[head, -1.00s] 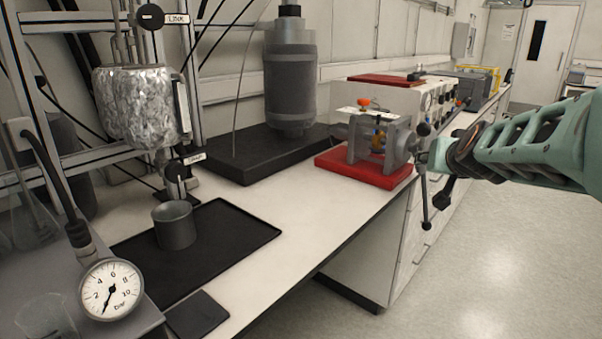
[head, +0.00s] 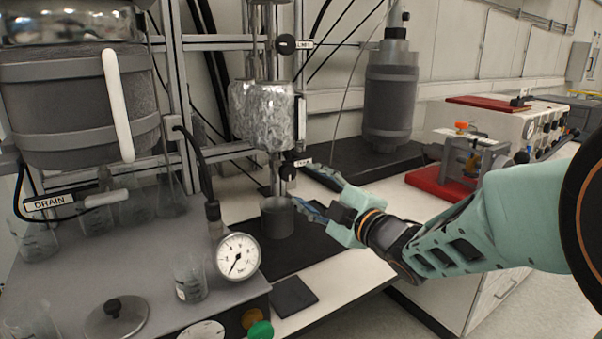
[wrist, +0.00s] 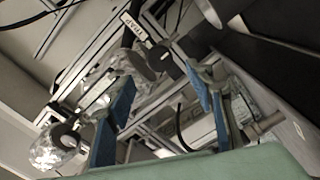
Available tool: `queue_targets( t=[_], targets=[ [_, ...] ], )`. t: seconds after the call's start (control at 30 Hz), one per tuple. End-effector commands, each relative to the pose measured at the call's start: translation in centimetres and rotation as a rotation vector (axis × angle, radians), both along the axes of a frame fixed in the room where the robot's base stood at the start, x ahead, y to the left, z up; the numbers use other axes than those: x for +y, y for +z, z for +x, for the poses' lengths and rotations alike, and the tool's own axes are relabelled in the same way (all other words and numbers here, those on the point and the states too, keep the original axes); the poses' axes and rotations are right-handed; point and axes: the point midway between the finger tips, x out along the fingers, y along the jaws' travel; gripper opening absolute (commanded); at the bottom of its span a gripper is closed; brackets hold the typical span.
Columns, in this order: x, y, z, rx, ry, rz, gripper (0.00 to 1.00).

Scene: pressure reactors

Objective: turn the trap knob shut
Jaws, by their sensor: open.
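The trap knob (head: 288,171) is a small dark round knob beside a white label, just below the foil-wrapped vessel (head: 262,115) in the head view. In the wrist view, the label reading TRAP (wrist: 137,27) is near the top, with a dark round knob (wrist: 172,62) below and right of it. My gripper (head: 314,195) is open and empty, its fingers pointing left toward the knob from the right. In the wrist view the knob shows beyond the gap between the blue fingertips (wrist: 157,78). I see no contact with it.
A grey metal cup (head: 277,218) stands on the black tray (head: 325,245) below the gripper. Another dark knob (head: 286,44) sits higher on the frame. A pressure gauge (head: 238,256) and glass beaker (head: 190,278) are at the front left. The grey frame posts are close by.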

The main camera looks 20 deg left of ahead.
Motion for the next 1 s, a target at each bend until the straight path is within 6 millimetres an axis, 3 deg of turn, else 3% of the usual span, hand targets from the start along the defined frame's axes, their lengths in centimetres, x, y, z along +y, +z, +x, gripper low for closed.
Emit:
queue_targets(
  t=[0.3,0.5,0.97,1.0],
  targets=[
    [4.5,-0.1,3.8,0.002,0.0,0.0,0.49],
    [6.5,-0.1,5.6,0.002,-0.003,0.0,0.49],
    [7.3,0.0,6.4,0.002,-0.004,0.001,0.49],
    [7.3,0.0,6.4,0.002,-0.004,0.001,0.44]
  ],
)
